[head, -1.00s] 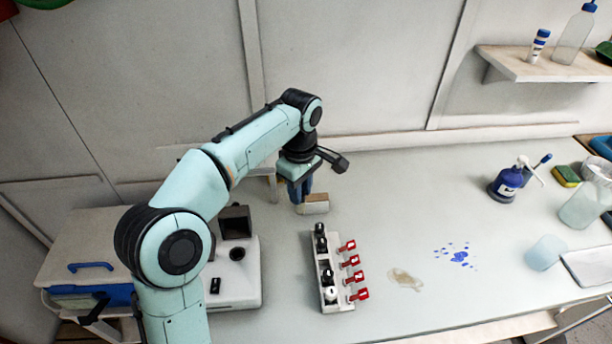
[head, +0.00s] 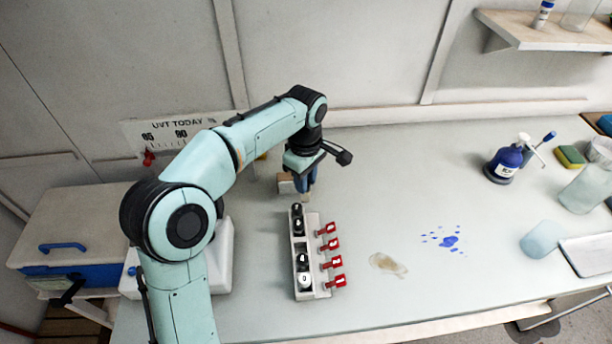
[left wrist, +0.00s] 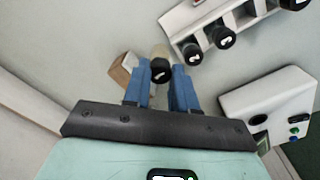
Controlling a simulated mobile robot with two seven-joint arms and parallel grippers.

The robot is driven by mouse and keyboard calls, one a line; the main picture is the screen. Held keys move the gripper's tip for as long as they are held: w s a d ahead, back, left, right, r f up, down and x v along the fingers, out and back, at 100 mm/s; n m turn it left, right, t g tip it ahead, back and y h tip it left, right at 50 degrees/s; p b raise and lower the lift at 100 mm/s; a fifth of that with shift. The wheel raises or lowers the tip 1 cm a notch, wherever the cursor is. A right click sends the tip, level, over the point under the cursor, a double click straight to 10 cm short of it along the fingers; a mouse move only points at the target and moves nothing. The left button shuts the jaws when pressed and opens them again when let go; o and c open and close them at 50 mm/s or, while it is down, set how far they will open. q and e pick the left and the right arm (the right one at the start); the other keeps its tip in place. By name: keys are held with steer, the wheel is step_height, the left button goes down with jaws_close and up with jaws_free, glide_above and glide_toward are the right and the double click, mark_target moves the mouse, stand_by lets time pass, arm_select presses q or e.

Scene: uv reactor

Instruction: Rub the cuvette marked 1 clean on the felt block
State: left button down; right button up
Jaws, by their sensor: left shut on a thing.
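My left gripper (head: 304,184) is shut on a black-capped cuvette, held upright or nearly so above the bench. In the left wrist view the cuvette (left wrist: 160,70) sits between the blue fingers (left wrist: 161,88); the small white mark on its cap is hard to read. The felt block (head: 286,184), a tan and white piece, is just left of the gripper. It also shows beside the left finger in the left wrist view (left wrist: 122,74). I cannot tell whether cuvette and block touch. My right gripper is not in view.
The white rack (head: 315,233) holds several capped cuvettes beside red number tags (head: 331,245), with a gap in its row. A brown stain (head: 388,264) and blue drops (head: 449,241) lie to the right. A white device (left wrist: 268,106) stands near. The bench's middle is otherwise clear.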

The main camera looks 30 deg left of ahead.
arm_select(q)
steer(key=f+b, duration=0.1)
steer(key=f, duration=0.1)
steer(key=f+b, duration=0.1)
steer(key=shift+w+a+f, duration=0.15)
steer(key=shift+w+f, duration=0.05)
steer(key=shift+f, duration=0.2)
steer(key=shift+w+a+r+p, duration=0.15)
steer(key=shift+w+a+p, duration=0.55)
steer(key=shift+w+p, duration=0.3)
steer(key=shift+w+a, duration=0.15)
steer(key=shift+a+p, duration=0.1)
steer(key=shift+p, duration=0.2)
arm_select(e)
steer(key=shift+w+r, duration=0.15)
arm_select(q)
steer(key=shift+f, duration=0.2)
steer(key=shift+w+a+p, duration=0.25)
steer(key=shift+w+p, duration=0.05)
steer(key=shift+p, duration=0.05)
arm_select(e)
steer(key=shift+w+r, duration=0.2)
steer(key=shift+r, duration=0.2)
